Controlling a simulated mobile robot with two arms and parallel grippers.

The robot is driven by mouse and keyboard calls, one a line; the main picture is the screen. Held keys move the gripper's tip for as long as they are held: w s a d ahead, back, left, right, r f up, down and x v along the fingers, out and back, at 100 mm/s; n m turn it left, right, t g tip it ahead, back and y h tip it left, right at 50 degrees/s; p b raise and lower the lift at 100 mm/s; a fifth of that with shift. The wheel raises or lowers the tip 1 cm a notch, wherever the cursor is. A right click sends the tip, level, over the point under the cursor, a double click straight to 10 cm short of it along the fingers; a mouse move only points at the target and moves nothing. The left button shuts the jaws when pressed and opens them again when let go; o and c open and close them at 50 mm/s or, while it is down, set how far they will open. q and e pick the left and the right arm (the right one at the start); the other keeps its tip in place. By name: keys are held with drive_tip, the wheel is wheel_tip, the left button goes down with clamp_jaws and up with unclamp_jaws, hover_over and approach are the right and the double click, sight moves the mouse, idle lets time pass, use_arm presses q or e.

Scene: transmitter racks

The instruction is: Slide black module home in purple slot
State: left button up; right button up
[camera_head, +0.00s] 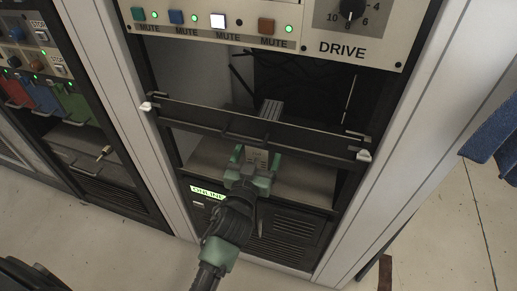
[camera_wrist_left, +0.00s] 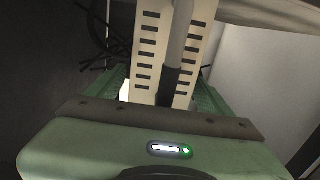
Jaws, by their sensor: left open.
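A wide black front panel (camera_head: 200,116) with a handle (camera_head: 245,136) spans the opening of the middle rack; I cannot tell if it is the black module. I cannot tell what the rod belongs to. No purple slot is visible. My right gripper is not in view.
The grey shelf (camera_head: 300,193) lies below the panel, with a vented black unit (camera_head: 290,232) under it. The left rack holds red (camera_head: 15,92), blue (camera_head: 41,97) and green (camera_head: 73,105) modules. Rack posts bound the opening. Dark cables hang inside.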

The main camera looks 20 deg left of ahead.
use_arm(q)
drive_tip(key=shift+s, duration=0.1)
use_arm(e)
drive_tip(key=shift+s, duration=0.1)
use_arm(q)
drive_tip(key=shift+c, duration=0.9)
clamp_jaws()
drive_tip(key=shift+s, duration=0.2)
